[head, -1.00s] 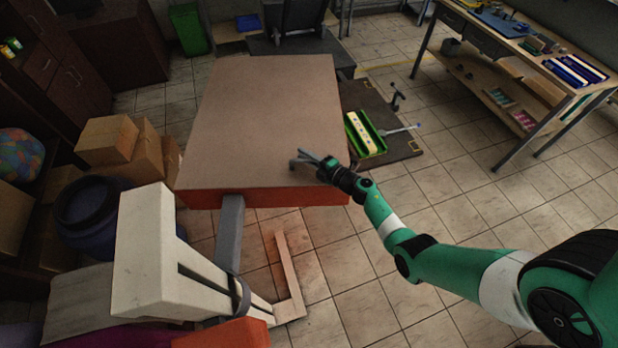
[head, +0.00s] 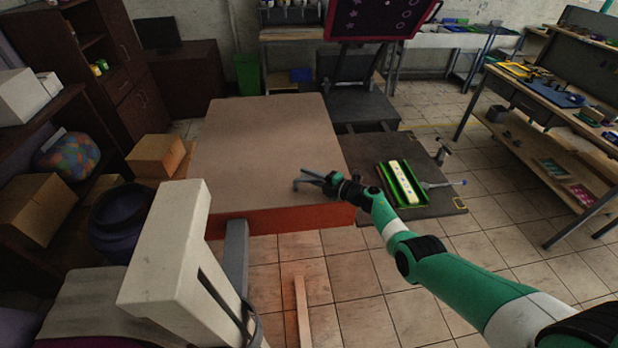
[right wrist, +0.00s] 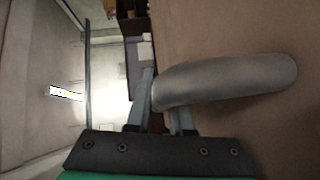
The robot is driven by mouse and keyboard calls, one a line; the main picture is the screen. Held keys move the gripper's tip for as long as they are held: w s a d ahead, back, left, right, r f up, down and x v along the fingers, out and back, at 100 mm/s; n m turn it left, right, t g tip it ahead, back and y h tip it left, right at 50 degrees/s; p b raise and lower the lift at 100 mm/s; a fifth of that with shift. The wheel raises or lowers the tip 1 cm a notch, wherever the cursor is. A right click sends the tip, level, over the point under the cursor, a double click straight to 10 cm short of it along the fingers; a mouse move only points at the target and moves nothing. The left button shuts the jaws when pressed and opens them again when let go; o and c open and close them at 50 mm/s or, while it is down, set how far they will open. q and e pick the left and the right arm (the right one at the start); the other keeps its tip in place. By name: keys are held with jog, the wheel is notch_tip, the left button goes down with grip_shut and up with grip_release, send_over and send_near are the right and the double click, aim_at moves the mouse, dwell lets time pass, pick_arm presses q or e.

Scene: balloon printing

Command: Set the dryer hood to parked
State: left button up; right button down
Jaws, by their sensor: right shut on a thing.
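The dryer hood appears to be the large flat brown panel with a red-orange front edge (head: 262,135) in the middle of the head view. A grey bar handle (head: 298,184) stands at its near right corner. My right gripper (head: 316,178) is at that corner, shut on the handle. In the right wrist view the rounded grey handle (right wrist: 230,80) passes between the fingers (right wrist: 163,105), with the brown surface beside it. What lies under the hood is hidden. My left gripper is not in view.
A pale post (head: 170,250) stands in front at left. A green tray (head: 402,184) lies on a dark platform (head: 445,195) right of the hood. Boxes (head: 158,155) and a blue barrel (head: 122,218) are at left. A workbench (head: 545,110) stands at right. Tiled floor is open between.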

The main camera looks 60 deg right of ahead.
jog(key=c, duration=0.8)
grip_release()
jog(key=shift+w+a, duration=0.1)
jog(key=shift+w, duration=0.2)
jog(key=shift+s+r+p, duration=0.25)
jog(key=shift+s+p, duration=0.2)
jog(key=shift+p, duration=0.05)
jog(key=p+v, duration=0.4)
jog(key=v, duration=0.1)
jog(key=shift+s+r, duration=0.2)
jog(key=shift+s, duration=0.05)
jog(key=v, duration=0.1)
jog(key=p+v, duration=0.1)
jog(key=v, duration=0.2)
jog(key=shift+s+a+f, duration=0.1)
jog(key=shift+s+f, duration=0.1)
jog(key=shift+s, duration=0.1)
jog(key=shift+s+p, duration=0.3)
jog(key=shift+s, duration=0.1)
jog(key=shift+f, duration=0.1)
